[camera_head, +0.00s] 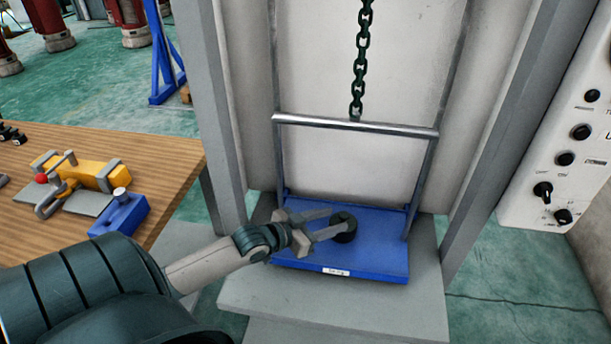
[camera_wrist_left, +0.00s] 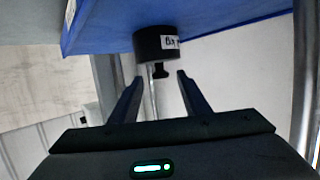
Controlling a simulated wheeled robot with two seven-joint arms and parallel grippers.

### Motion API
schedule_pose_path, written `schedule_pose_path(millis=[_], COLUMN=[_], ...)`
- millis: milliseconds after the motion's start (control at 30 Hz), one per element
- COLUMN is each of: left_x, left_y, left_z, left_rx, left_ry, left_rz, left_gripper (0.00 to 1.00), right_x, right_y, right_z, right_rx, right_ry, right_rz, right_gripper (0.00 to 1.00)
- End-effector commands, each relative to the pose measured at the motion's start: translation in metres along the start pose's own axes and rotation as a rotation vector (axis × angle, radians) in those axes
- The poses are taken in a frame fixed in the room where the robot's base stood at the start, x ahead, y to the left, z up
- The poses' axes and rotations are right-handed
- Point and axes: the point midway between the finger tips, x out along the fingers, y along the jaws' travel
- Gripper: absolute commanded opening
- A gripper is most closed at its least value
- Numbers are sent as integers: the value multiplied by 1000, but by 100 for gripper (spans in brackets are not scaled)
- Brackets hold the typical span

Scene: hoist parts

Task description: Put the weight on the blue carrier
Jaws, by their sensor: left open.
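The blue carrier (camera_head: 385,252) is a flat platform hung by a metal frame from a dark chain. The weight (camera_head: 344,228), a small black cylinder, appears to stand upright on the carrier, near its middle. In the left wrist view, which looks inverted, the weight (camera_wrist_left: 155,43) shows a white label and rests against the blue carrier (camera_wrist_left: 225,15). My left gripper (camera_head: 328,224) reaches over the carrier from the left. Its fingers (camera_wrist_left: 157,76) are open, apart on either side of the weight's narrow knob. My right gripper is in no view.
A wooden table (camera_head: 165,160) at left holds a yellow clamp device (camera_head: 98,172) and a blue block (camera_head: 120,214). Grey posts flank the carrier. A white control panel (camera_head: 565,140) with black knobs is at right. The carrier's right side is clear.

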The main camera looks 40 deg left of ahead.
Motion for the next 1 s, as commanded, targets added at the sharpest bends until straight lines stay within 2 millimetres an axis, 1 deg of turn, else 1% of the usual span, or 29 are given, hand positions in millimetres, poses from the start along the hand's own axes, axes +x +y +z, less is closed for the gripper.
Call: schedule_pose_path(millis=[100, 200, 400, 500, 700, 1000], left_x=[-18, -34, -62, -73, -86, -90], left_y=[0, 1, 0, 0, 0, 0], left_z=[2, 2, 2, 2, 0, 0], left_rx=[1, 1, 2, 1, 0, 0], left_ry=[-2, -2, -3, -2, 0, 0], left_rz=[1, 1, 1, 1, 1, 1], left_gripper=[43, 43, 43, 43, 43, 43], right_x=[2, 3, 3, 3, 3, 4], right_y=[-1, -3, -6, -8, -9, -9], right_z=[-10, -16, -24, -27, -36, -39], right_rx=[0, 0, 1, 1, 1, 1], right_ry=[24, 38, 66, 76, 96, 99], right_rz=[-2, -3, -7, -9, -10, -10], right_gripper=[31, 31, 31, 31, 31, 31])
